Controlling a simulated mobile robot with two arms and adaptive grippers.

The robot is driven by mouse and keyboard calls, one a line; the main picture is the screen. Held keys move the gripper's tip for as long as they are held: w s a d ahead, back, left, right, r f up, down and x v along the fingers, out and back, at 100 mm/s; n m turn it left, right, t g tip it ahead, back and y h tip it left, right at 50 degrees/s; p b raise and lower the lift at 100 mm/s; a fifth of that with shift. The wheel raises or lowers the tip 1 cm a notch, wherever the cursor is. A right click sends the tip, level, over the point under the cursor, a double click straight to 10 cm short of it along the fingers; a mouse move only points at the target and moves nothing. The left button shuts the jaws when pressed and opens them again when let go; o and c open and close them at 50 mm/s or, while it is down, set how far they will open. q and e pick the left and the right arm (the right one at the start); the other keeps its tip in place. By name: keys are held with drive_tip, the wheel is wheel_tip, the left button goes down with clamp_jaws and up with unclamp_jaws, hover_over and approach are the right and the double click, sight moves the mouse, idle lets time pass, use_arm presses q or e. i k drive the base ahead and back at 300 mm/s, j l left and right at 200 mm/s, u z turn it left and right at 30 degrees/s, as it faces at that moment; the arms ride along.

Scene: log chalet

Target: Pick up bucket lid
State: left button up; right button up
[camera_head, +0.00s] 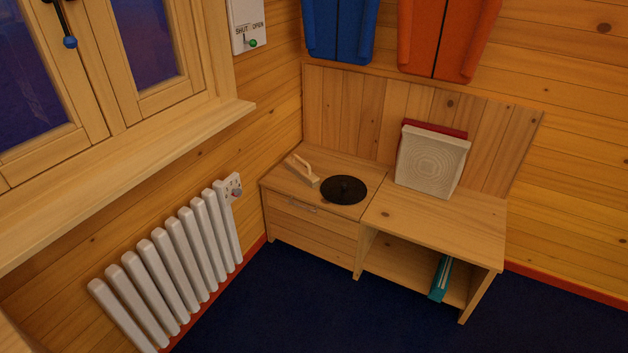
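A round black disc (344,190) lies flat on the left part of the wooden bench top. It has a small raised knob near its middle and looks like the lid. Whether a bucket sits beneath it is hidden by the bench. A pale wooden piece with a handle (302,171) lies to the left of the disc, close to the wall. Neither of my grippers is in view.
The wooden bench (435,217) stands in the corner, with a teal book (440,278) in its open shelf. A white square panel (431,161) leans at its back. A white radiator (169,266) lines the left wall. The blue floor (300,310) in front is clear.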

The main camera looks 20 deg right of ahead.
sight(339, 190)
drive_tip(key=i+l+u, duration=0.25)
drive_tip(key=i+l, duration=0.3)
drive_tip(key=i+l+u, duration=0.25)
drive_tip(key=i+l, duration=0.3)
drive_tip(key=l, duration=0.15)
